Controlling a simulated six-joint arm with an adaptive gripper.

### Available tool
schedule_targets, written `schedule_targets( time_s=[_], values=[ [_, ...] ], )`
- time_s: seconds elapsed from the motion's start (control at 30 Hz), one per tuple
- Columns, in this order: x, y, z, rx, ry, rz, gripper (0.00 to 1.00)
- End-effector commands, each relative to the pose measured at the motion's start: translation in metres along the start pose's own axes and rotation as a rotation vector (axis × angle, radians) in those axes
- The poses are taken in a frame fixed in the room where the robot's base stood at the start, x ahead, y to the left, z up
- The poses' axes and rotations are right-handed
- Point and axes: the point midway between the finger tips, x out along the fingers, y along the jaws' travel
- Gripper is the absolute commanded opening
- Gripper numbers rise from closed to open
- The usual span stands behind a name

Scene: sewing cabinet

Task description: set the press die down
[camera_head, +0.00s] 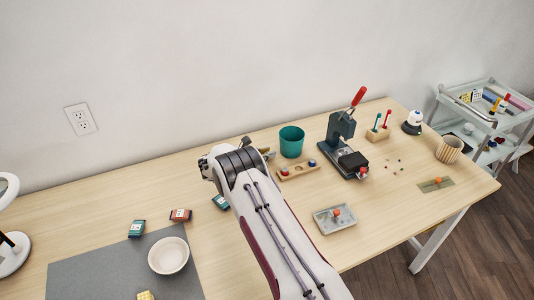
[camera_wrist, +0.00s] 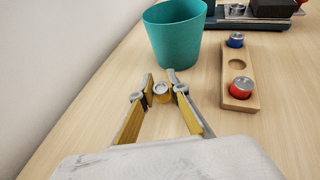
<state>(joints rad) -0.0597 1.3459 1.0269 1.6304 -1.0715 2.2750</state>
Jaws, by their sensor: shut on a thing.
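My gripper (camera_wrist: 160,88) is shut on a small yellow press die (camera_wrist: 162,97) with a silver top. The die is upright between the fingertips; I cannot tell whether its base touches the table. A wooden rack (camera_wrist: 239,80) lies to the right of the gripper. It holds a blue die (camera_wrist: 235,40) at its far end and a red die (camera_wrist: 241,88) at its near end. The middle hole (camera_wrist: 237,64) is empty. In the head view the rack (camera_head: 299,171) is right of my arm's end, and the arm mostly hides the gripper.
A teal cup (camera_wrist: 175,35) stands just beyond the gripper. The hand press (camera_head: 341,140) with a red handle is right of the rack. A grey tray (camera_head: 322,224) lies nearer the front. Small teal and red boxes (camera_head: 181,215) and a white bowl (camera_head: 168,256) are at left.

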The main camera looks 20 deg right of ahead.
Motion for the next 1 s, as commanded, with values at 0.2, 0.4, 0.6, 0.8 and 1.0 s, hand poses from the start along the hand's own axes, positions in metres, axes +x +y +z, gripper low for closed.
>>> schedule_targets(
  time_s=[0.2,0.4,0.6,0.8,1.0],
  values=[
    [-0.0001,0.0003,0.0007,0.001,-0.001,0.000,0.00],
    [0.0010,0.0003,-0.0022,0.001,0.000,0.000,0.00],
    [0.0010,0.0003,-0.0021,0.001,0.000,0.000,0.32],
    [0.0009,0.0003,-0.0019,0.001,0.000,0.000,0.32],
    [-0.0009,0.0004,0.0013,0.001,0.000,0.001,0.32]
  ],
)
